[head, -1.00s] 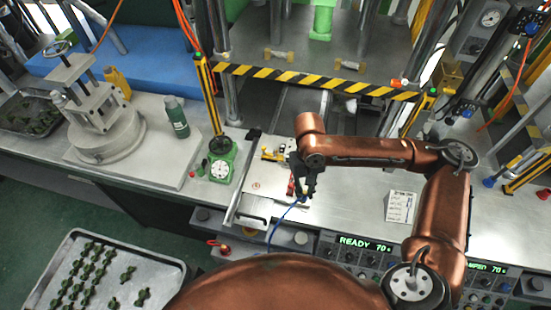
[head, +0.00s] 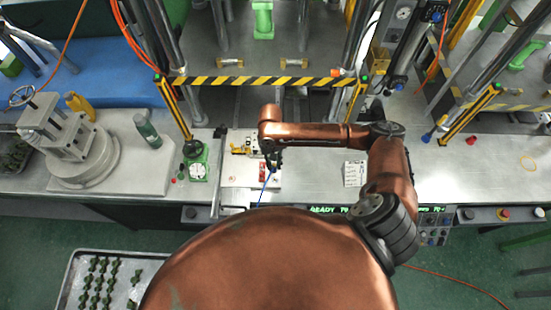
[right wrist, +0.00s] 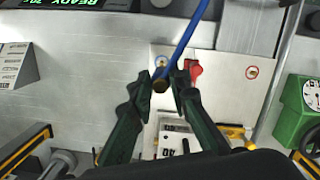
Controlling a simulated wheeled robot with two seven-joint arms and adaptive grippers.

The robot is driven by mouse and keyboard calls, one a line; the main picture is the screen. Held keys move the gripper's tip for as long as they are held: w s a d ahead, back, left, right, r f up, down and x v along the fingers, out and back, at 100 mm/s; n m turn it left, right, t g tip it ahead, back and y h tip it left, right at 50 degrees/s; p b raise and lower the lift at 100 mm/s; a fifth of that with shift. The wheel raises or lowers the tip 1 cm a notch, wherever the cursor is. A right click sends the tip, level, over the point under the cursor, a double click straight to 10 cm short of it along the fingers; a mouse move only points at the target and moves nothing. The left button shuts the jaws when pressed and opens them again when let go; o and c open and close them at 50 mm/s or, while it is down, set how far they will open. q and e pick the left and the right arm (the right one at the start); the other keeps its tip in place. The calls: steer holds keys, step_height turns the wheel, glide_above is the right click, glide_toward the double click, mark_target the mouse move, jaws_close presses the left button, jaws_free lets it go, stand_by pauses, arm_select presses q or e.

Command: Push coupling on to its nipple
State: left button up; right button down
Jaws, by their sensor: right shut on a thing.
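My right gripper (head: 271,167) is over the right part of a pale fixture plate (head: 237,181) on the bench. The hose also shows in the head view (head: 264,190), running toward the bench's front. A red part (right wrist: 193,70) is close beside the right fingertip. I cannot make out the nipple; the fingers and coupling may hide it. My left gripper is not in view.
A yellow-handled clamp (head: 240,150) sits on the plate, left of my gripper. A green dial gauge (head: 198,168) stands farther left. A striped yellow-black bar (head: 260,82) crosses behind.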

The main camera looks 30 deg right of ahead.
mark_target(275, 171)
steer(key=shift+d+f, duration=0.1)
stand_by(0.3)
steer(key=shift+p, duration=0.75)
steer(key=shift+f+b, duration=0.8)
steer(key=shift+f, duration=1.95)
steer(key=shift+s, duration=0.1)
steer(key=shift+r+p, duration=0.1)
steer(key=shift+p, duration=0.5)
